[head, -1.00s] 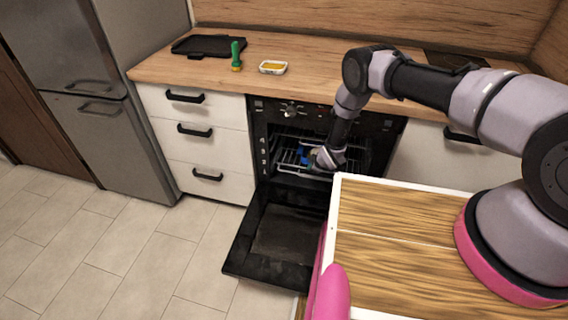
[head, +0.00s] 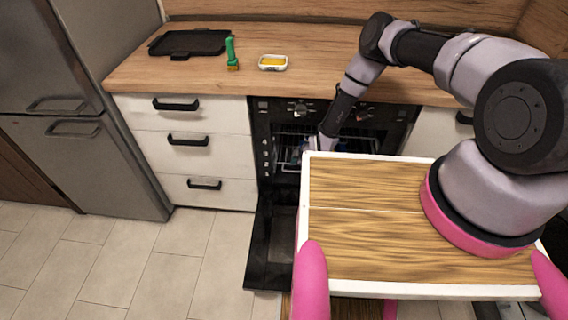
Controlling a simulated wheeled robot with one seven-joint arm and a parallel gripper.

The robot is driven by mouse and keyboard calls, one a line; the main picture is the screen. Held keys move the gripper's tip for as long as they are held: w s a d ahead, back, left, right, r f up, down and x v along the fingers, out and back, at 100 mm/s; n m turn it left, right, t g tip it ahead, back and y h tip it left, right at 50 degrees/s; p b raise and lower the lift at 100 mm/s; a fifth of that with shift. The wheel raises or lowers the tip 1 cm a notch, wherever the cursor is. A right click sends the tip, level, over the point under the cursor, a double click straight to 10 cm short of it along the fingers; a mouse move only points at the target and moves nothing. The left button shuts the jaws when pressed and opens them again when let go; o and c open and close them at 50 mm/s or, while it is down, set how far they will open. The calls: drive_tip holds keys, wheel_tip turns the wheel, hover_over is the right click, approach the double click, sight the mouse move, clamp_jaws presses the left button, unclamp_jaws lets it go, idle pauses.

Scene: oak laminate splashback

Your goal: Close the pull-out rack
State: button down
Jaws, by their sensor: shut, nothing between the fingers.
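The oven (head: 262,116) stands under the counter with its dark door (head: 268,245) folded down open. The wire pull-out rack (head: 286,158) shows in the oven opening, with a small blue thing (head: 302,148) at it. How far the rack stands out is hard to tell, since my body's wooden top hides much of it. My gripper (head: 308,150) is shut and empty, pointing down at the oven opening near the rack. Its fingertips are mostly hidden, and I cannot tell if it touches the rack.
The counter (head: 215,80) holds a black tray (head: 190,42), a green-handled brush (head: 232,54) and a small yellow-filled dish (head: 273,62). White drawers (head: 185,150) and a steel fridge (head: 95,120) stand left. The tiled floor (head: 170,275) left of the door is clear.

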drive_tip(key=x, duration=0.8)
drive_tip(key=shift+w+a+f, duration=0.15)
drive_tip(key=shift+f, duration=0.2)
